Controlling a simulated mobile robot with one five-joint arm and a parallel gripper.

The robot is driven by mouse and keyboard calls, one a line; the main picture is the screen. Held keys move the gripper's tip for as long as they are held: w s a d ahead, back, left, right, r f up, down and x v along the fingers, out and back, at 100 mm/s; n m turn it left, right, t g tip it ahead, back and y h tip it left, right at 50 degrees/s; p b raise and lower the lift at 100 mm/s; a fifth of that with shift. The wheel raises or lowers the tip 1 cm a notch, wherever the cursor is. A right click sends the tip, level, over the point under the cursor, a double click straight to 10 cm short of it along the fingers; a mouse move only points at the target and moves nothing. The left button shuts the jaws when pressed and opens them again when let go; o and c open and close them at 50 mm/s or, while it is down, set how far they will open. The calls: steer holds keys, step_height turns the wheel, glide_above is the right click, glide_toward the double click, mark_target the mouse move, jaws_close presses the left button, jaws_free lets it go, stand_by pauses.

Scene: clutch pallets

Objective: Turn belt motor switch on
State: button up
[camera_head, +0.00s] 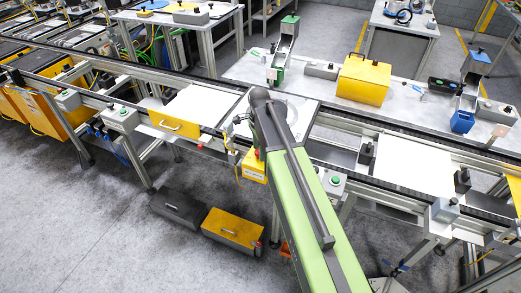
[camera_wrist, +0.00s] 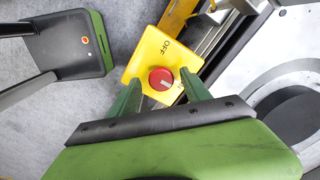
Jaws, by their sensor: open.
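The belt motor switch is a yellow box (camera_wrist: 147,57) marked OFF, with a round red knob (camera_wrist: 161,79) that has a pale pointer line. In the wrist view my gripper (camera_wrist: 160,80) is open, with one green finger on each side of the knob. Whether the fingers touch the knob I cannot tell. In the head view the yellow switch box (camera_head: 252,166) shows at the conveyor's near edge, left of my green arm. My arm hides part of it, and its knob is not clear there.
The conveyor frame (camera_head: 365,183) runs across the view and carries white plates (camera_head: 410,165). A yellow case (camera_head: 363,79) stands on the table behind. A black toolbox (camera_head: 180,208) and a yellow one (camera_head: 232,228) sit on the floor, which is clear at lower left.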

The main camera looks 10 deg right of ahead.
step_height(320, 180, up, 17)
steer(key=p, duration=1.7)
steer(key=shift+r, duration=0.1)
steer(key=s+f+b, duration=0.2)
steer(key=f+b, duration=0.2)
steer(key=s+f+n+b, duration=0.1)
steer(key=s+f+b, duration=0.1)
steer(key=f+b, duration=0.3)
steer(key=s+f+n+b, duration=0.1)
steer(key=s+f+b, duration=0.1)
steer(key=f+b, duration=0.3)
steer(key=shift+s+d, duration=0.15)
steer(key=shift+s, duration=0.1)
steer(key=s+f+n+b, duration=0.3)
steer(key=s+n, duration=0.5)
steer(key=n, duration=0.6)
steer(key=shift+c, duration=0.2)
